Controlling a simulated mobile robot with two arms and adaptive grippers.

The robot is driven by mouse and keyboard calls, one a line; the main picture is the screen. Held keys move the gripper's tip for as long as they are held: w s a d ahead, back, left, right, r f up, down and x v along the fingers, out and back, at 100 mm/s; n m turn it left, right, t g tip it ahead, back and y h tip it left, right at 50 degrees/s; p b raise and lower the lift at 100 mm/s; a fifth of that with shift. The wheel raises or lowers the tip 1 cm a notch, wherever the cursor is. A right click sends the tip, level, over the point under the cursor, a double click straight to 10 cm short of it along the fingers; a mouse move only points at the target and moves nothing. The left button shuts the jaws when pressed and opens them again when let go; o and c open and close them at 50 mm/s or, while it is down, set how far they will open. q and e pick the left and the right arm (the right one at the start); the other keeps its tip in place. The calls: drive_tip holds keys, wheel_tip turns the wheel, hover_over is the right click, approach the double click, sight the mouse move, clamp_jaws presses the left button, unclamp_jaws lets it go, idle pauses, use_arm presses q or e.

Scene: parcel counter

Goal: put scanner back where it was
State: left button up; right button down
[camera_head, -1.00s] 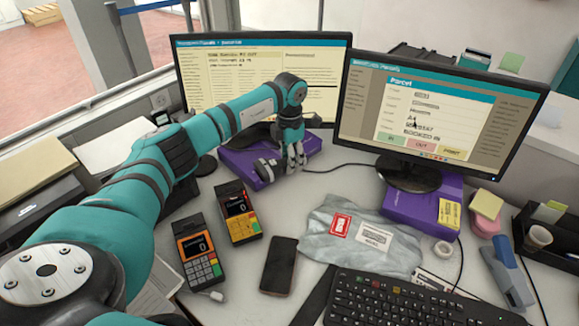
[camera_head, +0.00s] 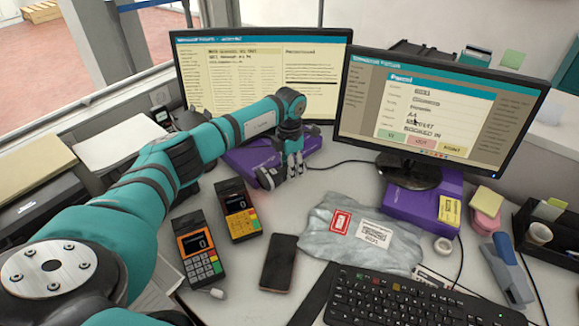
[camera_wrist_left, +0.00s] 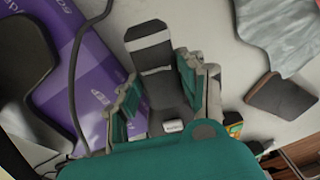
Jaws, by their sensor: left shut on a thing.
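My left gripper (camera_head: 292,168) is over the counter, at the front edge of the purple box under the left monitor. It is shut on the scanner (camera_head: 268,178), a dark grey device with a pale band. In the left wrist view the scanner (camera_wrist_left: 152,52) shows between the two fingers (camera_wrist_left: 160,98), its banded end pointing away from my wrist. The fingers hide part of its body. I cannot tell whether the scanner touches the counter. My right gripper is in neither current view.
The purple box (camera_head: 237,158) is close behind the scanner. Two payment terminals (camera_head: 200,254) (camera_head: 239,209) and a phone (camera_head: 278,263) lie in front. A grey parcel bag (camera_head: 325,240) is to the right, with a keyboard (camera_head: 395,305) nearer. A cable runs behind my gripper.

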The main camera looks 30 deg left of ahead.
use_arm(q)
drive_tip(key=o, duration=1.3)
wheel_tip(320, 180, up, 13)
drive_tip(key=shift+r, duration=0.15)
